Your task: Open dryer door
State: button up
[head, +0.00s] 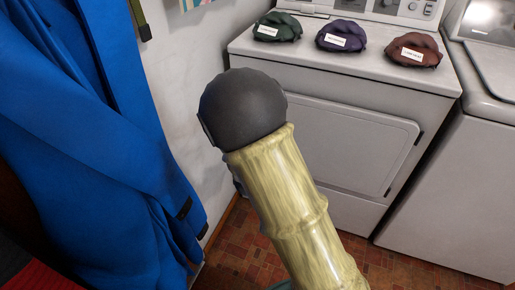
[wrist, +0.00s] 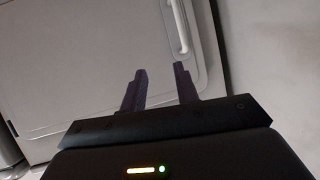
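The white dryer (head: 345,110) stands against the wall, with its front door (head: 350,140) shut. Dark marks that look like hinges sit on the door's right edge. In the wrist view the door panel (wrist: 85,50) fills the left and middle, and a pale bar-like handle (wrist: 181,28) is near the top. My gripper (wrist: 160,68) is open and empty, with two dark fingers apart. The handle lies beyond the fingertips, up and slightly right, and does not look touched. In the head view my arm hides the gripper, the handle and the door's left part.
Three labelled dark bundles, green (head: 277,27), purple (head: 341,36) and brown (head: 413,50), lie on the dryer top. Another white machine (head: 460,190) stands at right. Blue clothing (head: 90,130) hangs at left. Some tiled floor (head: 245,245) is bare before the dryer.

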jog(key=a+f+t+h+b, duration=0.1)
jog(key=a+f+t+b, duration=0.4)
jog(key=f+b, duration=0.4)
jog(key=shift+w+a+f+n+b, duration=0.2)
jog(key=shift+w+a+n+b, duration=0.1)
jog(key=shift+b, duration=0.65)
jog(key=shift+w, duration=0.15)
